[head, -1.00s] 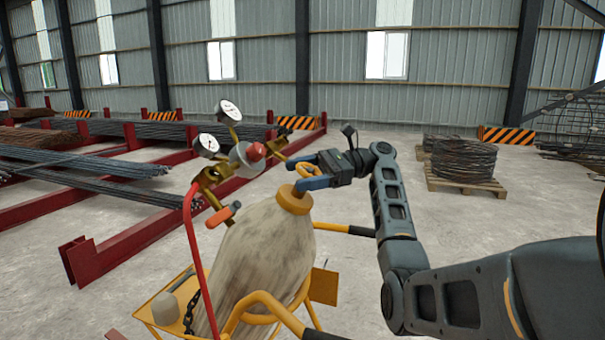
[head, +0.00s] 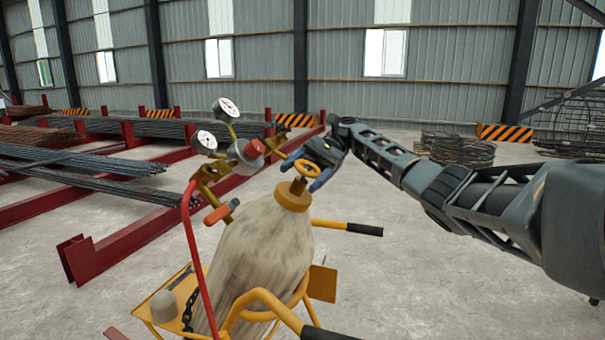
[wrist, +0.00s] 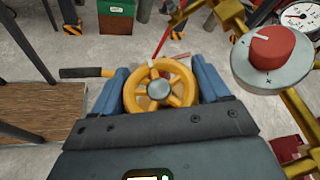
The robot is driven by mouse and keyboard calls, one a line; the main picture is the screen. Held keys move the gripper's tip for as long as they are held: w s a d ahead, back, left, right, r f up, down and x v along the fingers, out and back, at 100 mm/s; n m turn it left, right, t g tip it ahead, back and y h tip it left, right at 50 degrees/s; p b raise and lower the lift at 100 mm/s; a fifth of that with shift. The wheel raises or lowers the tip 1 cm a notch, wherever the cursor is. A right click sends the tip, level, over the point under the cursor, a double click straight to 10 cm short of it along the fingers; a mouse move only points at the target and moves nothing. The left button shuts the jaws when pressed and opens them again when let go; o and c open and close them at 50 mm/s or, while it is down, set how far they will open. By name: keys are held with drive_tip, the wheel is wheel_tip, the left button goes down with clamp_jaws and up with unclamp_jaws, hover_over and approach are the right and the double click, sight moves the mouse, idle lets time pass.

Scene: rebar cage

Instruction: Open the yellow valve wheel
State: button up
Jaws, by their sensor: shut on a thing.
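The yellow valve wheel (head: 308,168) stands on top of the grey gas cylinder (head: 262,250), above its yellow collar (head: 293,196). In the wrist view the wheel (wrist: 160,88) faces me, with a spoked rim and a grey hub. My gripper (head: 311,170) is at the wheel from the far right side. In the wrist view its two blue fingers (wrist: 160,90) are on either side of the rim, shut on the wheel. The lower part of the wheel is close to the dark gripper body.
The regulator with a red knob (wrist: 272,46), two gauges (head: 228,108) and a red hose (head: 190,250) is close beside the wheel. The yellow cart's dark-gripped handles (head: 362,229) stick out. Red racks with rebar (head: 120,235) stand at left.

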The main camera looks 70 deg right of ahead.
sight(303, 163)
drive_tip(key=shift+s+d+n+g+h, duration=0.15)
drive_tip(key=shift+n+g+h, duration=0.3)
drive_tip(key=shift+n+g, duration=0.7)
drive_tip(key=shift+s+a+n+g+h, duration=0.1)
drive_tip(key=shift+n+g+h, duration=0.35)
drive_tip(key=shift+n+g, duration=0.7)
drive_tip(key=shift+s+d+f+n+g+h, duration=0.1)
drive_tip(key=shift+n+g+h, duration=0.55)
drive_tip(key=shift+n+g, duration=0.25)
drive_tip(key=shift+s+f+n+g+h, duration=0.1)
drive_tip(key=shift+n+g+h, duration=0.55)
drive_tip(key=shift+n+g, duration=0.25)
drive_tip(key=n+g+h, duration=0.1)
drive_tip(key=h, duration=0.1)
drive_tip(key=n+g+h, duration=0.1)
drive_tip(key=n, duration=0.1)
drive_tip(key=shift+s+d+f+n+h, duration=0.15)
drive_tip(key=shift+n+h, duration=0.15)
drive_tip(key=shift+h, duration=0.1)
drive_tip(key=shift+s+d+f+n+g+h, duration=0.15)
drive_tip(key=shift+n+g+h, duration=0.15)
drive_tip(key=shift+n+h, duration=0.55)
drive_tip(key=shift+w+d+r+n+g+h, duration=0.1)
drive_tip(key=shift+n+g+h, duration=0.35)
drive_tip(key=shift+h, duration=0.6)
drive_tip(key=shift+f+n+t, duration=0.1)
drive_tip(key=shift+n+t, duration=0.15)
drive_tip(key=shift+n, duration=0.05)
drive_tip(key=o, duration=1)
drive_tip(key=shift+c, duration=0.2)
